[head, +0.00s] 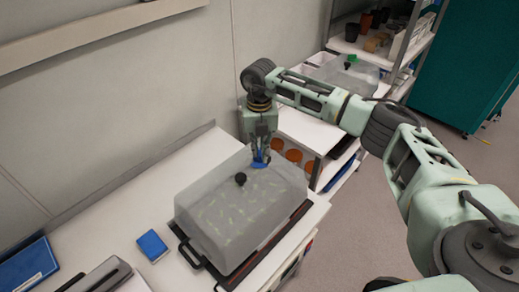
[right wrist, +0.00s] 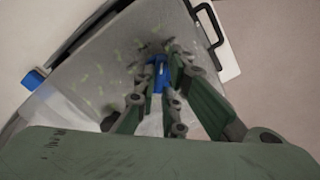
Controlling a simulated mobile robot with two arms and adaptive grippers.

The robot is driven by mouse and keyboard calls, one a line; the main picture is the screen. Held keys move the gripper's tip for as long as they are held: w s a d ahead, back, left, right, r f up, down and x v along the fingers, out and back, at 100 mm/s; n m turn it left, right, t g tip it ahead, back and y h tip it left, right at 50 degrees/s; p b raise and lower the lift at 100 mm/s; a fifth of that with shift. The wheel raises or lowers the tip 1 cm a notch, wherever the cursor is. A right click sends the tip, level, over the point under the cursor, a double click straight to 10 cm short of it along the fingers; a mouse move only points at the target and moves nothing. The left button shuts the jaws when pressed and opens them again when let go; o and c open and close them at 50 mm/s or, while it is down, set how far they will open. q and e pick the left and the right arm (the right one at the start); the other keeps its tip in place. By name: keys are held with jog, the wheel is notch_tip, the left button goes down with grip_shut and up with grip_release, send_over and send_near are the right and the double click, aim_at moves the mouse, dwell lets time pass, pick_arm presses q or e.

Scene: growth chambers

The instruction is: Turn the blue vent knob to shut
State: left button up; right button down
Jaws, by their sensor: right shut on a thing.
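The blue vent knob (head: 260,163) is on top of a cloudy clear propagator lid (head: 230,210), toward its far right end. My right gripper (head: 261,155) comes down on it from above, and its fingers are shut around the knob. The right wrist view shows the blue knob (right wrist: 158,75) between the fingertips (right wrist: 158,68). The fingers hide part of the knob, and I cannot tell its exact angle. A black knob (head: 240,179) is also on the lid, nearer the middle. My left gripper is not in view.
The lid covers a black tray (head: 224,284) with handles on a white bench (head: 120,222). A blue box (head: 152,246) lies left of it. A second clear lid with a green knob (head: 351,58) stands on the far bench. A wall runs behind.

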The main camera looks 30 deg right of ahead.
jog(key=n+b, duration=0.3)
jog(key=n, duration=0.1)
jog(key=shift+f, duration=0.15)
jog(key=n+b, duration=0.2)
jog(key=n, duration=0.2)
jog(key=shift+n, duration=0.4)
jog(key=n+b, duration=0.2)
jog(key=n, duration=0.2)
jog(key=shift+n+b, duration=0.75)
jog(key=shift+n, duration=1.25)
jog(key=shift+r, duration=0.2)
jog(key=c, duration=1.8)
grip_release()
jog(key=shift+c, duration=0.2)
